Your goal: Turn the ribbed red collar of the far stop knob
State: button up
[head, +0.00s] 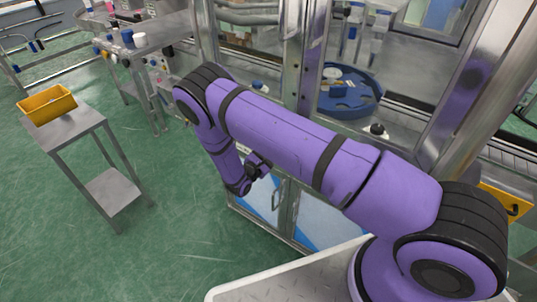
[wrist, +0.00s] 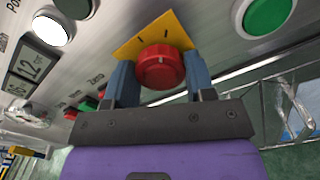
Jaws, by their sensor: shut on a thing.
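The far stop knob (wrist: 160,68) shows in the wrist view as a round red knob with a red collar, on a yellow plate (wrist: 153,35) fixed to a metal panel. My gripper (wrist: 159,75) has its two blue-grey fingers on either side of the red knob, shut on it. The fingers hide the sides of the collar. In the head view my purple arm reaches down to the left and hides the panel and the knob; the fingertips do not show there.
In the wrist view a green button (wrist: 268,14) is at the upper right and a lit white button (wrist: 53,28) at the upper left. A small display (wrist: 36,68) is at the left. In the head view a yellow bin (head: 47,104) sits on a metal side table (head: 75,130).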

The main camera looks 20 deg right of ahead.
jog(key=shift+m, duration=0.3)
jog(key=o, duration=0.9)
jog(key=shift+o, duration=0.2)
jog(key=v, duration=1)
jog(key=shift+s+a, duration=0.2)
jog(key=shift+a, duration=0.1)
